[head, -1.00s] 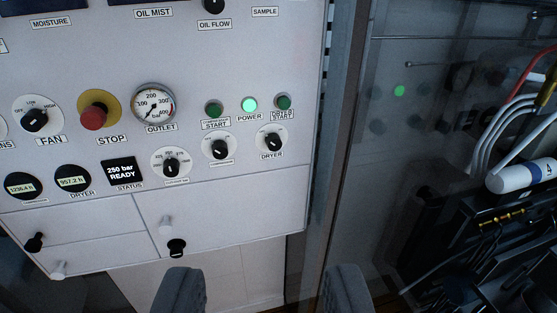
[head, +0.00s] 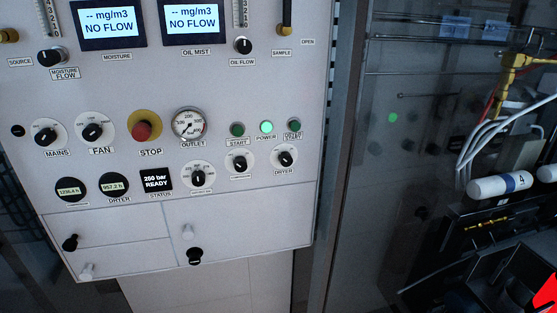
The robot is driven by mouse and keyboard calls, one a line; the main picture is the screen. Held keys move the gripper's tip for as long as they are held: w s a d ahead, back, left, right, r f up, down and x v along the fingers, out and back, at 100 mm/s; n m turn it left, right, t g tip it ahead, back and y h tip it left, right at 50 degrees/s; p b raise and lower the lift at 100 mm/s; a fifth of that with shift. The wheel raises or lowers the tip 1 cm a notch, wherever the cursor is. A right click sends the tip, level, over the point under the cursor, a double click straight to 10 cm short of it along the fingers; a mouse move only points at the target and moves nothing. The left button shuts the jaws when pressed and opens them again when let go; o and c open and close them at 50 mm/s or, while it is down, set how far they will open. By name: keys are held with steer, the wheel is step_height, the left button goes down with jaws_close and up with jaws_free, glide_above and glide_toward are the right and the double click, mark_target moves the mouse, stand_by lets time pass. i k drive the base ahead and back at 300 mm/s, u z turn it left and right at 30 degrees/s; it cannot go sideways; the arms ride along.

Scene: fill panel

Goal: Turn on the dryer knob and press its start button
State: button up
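The dryer knob (head: 286,158) is a black knob on a round white dial, at the right of the grey panel, with a DRYER label below it. The dryer start button (head: 294,125) is a dark green, unlit button just above it, in the panel's right column; its small label is hard to read. A lit green POWER light (head: 266,127) is left of that button. Another dark green START button (head: 237,129) is further left.
A similar knob (head: 239,161) sits left of the dryer knob. The red STOP button (head: 141,130) and OUTLET gauge (head: 188,124) are further left. A glass-fronted bay with a white cylinder (head: 500,185) and hoses is at right. Nothing covers the dryer controls.

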mark_target(285, 159)
steer(key=u, duration=0.2)
steer(key=i, duration=0.9)
steer(key=u, duration=0.1)
